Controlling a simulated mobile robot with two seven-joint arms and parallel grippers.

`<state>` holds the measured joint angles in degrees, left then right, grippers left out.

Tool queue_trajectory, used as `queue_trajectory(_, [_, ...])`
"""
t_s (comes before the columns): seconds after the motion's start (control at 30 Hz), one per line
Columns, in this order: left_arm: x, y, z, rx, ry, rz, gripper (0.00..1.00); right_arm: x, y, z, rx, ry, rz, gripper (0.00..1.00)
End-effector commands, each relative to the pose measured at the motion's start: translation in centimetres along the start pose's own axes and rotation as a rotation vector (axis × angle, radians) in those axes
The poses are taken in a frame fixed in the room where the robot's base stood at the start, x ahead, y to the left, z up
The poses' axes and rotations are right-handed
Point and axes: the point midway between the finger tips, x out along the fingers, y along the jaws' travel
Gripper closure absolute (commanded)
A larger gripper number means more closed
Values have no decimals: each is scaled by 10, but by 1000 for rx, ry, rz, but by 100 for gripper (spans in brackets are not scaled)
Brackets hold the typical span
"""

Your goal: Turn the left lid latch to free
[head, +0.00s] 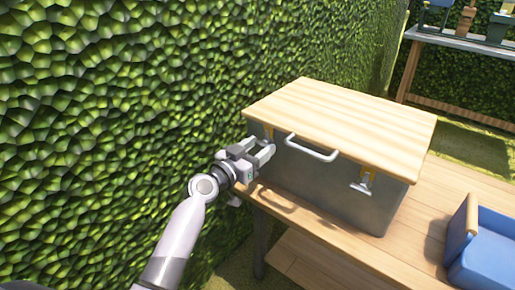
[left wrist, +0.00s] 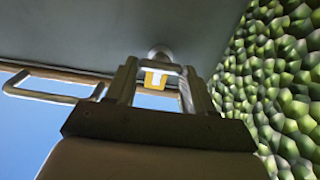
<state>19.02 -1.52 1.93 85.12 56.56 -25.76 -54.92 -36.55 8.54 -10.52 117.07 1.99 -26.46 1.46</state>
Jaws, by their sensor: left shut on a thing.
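A grey metal box (head: 315,185) with a pale wooden lid (head: 345,120) stands on a wooden table. The left lid latch has a yellow bracket (head: 267,133), mostly hidden behind my left gripper (head: 264,153) at the box's front left. In the left wrist view, the yellow part of the left latch (left wrist: 155,80) shows between the fingers of my left gripper (left wrist: 158,75). The fingers are shut on the latch's handle. The right latch (head: 362,186), a light T-shaped handle under a yellow bracket, is untouched. My right gripper is not in view.
A white lid handle (head: 311,149) juts from the lid's front edge, right of my left gripper; it also shows in the left wrist view (left wrist: 50,93). A blue crate (head: 485,250) stands at the right. A leafy hedge (head: 110,120) rises close on the left.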

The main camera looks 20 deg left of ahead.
Motion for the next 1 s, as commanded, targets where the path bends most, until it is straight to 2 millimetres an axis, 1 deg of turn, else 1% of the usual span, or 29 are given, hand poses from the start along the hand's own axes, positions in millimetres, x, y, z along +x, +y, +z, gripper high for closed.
queue_trajectory(0.17, [0, 0, 0, -65, -1, 1, 77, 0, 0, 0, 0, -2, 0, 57])
queue_trajectory(0.37, [0, -1, 0, -208, 0, 1, 77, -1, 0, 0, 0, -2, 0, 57])
queue_trajectory(1.0, [0, -3, 1, -814, -1, 0, 77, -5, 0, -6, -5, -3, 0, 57])
